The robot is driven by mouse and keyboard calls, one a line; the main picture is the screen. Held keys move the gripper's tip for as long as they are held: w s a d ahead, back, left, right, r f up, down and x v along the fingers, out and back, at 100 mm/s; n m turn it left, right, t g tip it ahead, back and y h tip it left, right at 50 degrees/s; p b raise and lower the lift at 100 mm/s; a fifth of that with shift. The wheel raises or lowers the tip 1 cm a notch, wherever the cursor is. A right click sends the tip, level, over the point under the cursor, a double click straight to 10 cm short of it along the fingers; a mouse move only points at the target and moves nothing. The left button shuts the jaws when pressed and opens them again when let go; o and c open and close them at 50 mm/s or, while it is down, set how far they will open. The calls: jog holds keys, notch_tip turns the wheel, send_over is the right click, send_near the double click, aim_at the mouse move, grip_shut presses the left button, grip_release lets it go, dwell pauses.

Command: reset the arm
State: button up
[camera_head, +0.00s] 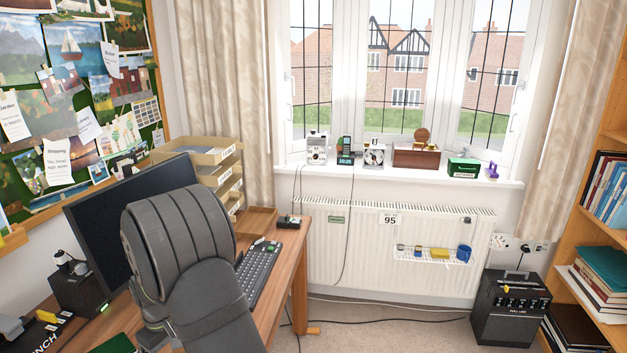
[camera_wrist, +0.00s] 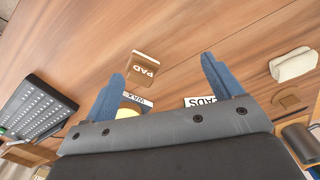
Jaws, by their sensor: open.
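My gripper (camera_wrist: 162,67) shows in the wrist view with its two blue fingers spread wide apart and nothing between them. It is above the wooden desk (camera_wrist: 185,30). A brown box marked PAD (camera_wrist: 143,67) lies beyond and between the fingers. A label reading WAX (camera_wrist: 136,100) and a yellow round thing beside it are partly covered by the left finger and the gripper body. A white label ending in EADS (camera_wrist: 200,102) is partly hidden by the right finger. In the head view, my grey arm fills the lower left and the gripper is out of sight.
A monitor (camera_head: 95,225), a keyboard (camera_head: 262,268) and letter trays (camera_head: 228,170) crowd the arm on the desk. A beige pouch (camera_wrist: 293,64) lies at the wrist view's right. The windowsill (camera_head: 400,177) holds several small items. Carpet (camera_head: 375,335) is open below the radiator (camera_head: 350,255).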

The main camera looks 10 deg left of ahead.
jog(key=w+d+f+m, duration=0.1)
jog(key=w+d+m, duration=0.1)
jog(key=w+d, duration=0.2)
jog(key=w+d+f+m, duration=0.1)
jog(key=w+d+m, duration=0.1)
jog(key=w+d, duration=0.2)
jog(key=w+d+f+m, duration=0.1)
jog(key=w+d, duration=0.2)
jog(key=d, duration=0.5)
jog(key=shift+w+d+f+m, duration=0.2)
jog(key=shift+w+d+m, duration=0.05)
jog(key=shift+w+m, duration=0.15)
jog(key=w+d+f+m, duration=0.1)
jog(key=w+d+m, duration=0.1)
jog(key=d, duration=0.7)
jog(key=w+d+f+m, duration=0.2)
jog(key=d+m, duration=0.1)
jog(key=d, duration=0.6)
jog(key=shift+w, duration=0.15)
